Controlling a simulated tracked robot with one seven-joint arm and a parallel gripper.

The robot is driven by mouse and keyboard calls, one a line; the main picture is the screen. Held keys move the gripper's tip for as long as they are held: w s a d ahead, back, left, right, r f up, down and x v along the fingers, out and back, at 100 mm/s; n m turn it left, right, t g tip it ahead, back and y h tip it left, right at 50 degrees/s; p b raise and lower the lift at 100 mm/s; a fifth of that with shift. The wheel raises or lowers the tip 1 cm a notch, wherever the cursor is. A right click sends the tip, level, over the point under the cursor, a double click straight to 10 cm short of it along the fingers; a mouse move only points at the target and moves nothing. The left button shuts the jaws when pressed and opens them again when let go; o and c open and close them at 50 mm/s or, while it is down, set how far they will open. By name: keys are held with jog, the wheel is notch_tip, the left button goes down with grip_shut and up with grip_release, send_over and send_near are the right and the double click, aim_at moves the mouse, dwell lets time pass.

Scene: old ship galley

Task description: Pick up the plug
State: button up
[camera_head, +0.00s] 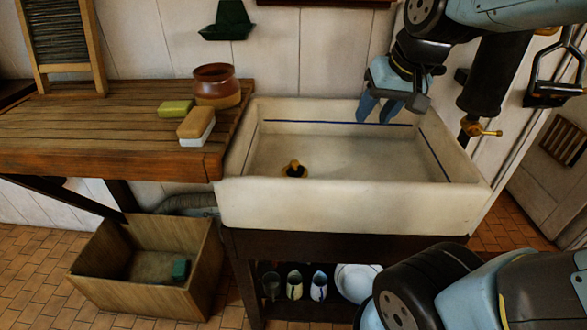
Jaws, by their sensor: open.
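The plug (294,167) looks like a small brass-coloured knob on a dark round base. It stands on the floor of the white sink (350,205), towards the left, where a dark ring shows around it. I cannot tell whether it sits in the drain hole or over it. My gripper (379,112) hangs over the back right part of the sink with its blue fingers pointing down. It is open and empty, above and to the right of the plug and well apart from it.
A wooden draining board (100,120) at left holds a brown pot (217,84), a green block (175,108) and a brush-like block (197,127). A brass tap (482,130) juts out at right. A wooden crate (150,285) stands below. The sink's inside is otherwise clear.

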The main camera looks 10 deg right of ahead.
jog(key=w+a+f+g, duration=0.2)
jog(key=w+a+f, duration=0.5)
jog(key=w+f, duration=0.4)
jog(key=t+h, duration=0.2)
jog(key=h, duration=0.2)
send_near(294, 162)
jog(key=shift+w+x, duration=0.15)
jog(key=shift+x, duration=1.25)
jog(key=shift+w+x, duration=0.15)
jog(key=shift+x, duration=1.25)
jog(key=shift+w+d+f+m, duration=0.15)
jog(key=shift+d+f, duration=0.05)
jog(key=shift+f, duration=0.5)
jog(key=shift+w+d+f+m, duration=0.15)
jog(key=shift+f, duration=0.55)
jog(key=shift+x, duration=1)
jog(key=shift+a, duration=0.1)
grip_shut()
